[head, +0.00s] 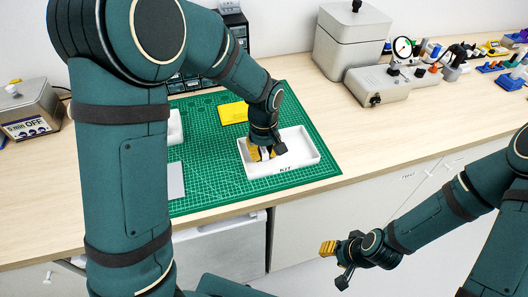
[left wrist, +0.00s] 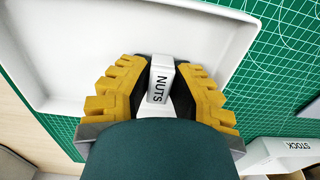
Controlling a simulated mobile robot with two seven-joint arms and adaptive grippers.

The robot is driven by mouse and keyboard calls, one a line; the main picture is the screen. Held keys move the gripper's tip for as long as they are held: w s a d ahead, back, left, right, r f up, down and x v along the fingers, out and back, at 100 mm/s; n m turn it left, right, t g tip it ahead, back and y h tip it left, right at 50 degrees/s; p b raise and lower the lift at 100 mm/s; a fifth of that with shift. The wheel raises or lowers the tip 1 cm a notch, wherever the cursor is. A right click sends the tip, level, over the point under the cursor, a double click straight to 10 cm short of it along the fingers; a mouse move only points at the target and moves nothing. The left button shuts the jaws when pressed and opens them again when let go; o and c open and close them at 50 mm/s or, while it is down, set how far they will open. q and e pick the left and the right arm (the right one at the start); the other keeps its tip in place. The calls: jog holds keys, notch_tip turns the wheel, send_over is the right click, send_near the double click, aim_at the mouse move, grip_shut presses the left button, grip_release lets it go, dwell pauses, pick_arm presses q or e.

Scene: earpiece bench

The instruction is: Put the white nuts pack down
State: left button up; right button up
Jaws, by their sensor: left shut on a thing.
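The white nuts pack (left wrist: 161,84), marked NUTS, is held between the yellow fingers of my left gripper (left wrist: 160,90) in the left wrist view. In the head view, my left gripper (head: 266,152) is over the white tray marked KIT (head: 306,150), with its fingers at the tray's left part. Whether the pack touches the tray floor I cannot tell. My right gripper (head: 338,262) is low in front of the bench, away from the tray; the gap between its fingers is not clear.
The tray lies on a green cutting mat (head: 215,185). A white bin marked STOCK (left wrist: 285,155) shows in the left wrist view. Instruments (head: 375,85) stand at the back right. Bench right of the mat is clear.

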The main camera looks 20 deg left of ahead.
aim_at(264, 151)
pick_arm(q)
jog(key=shift+r, duration=0.1)
jog(key=o, duration=0.4)
jog(key=shift+f, duration=0.25)
jog(key=o, duration=0.4)
jog(key=shift+r, duration=0.2)
notch_tip(264, 151, up, 12)
jog(key=p, duration=0.2)
jog(key=shift+p, duration=0.4)
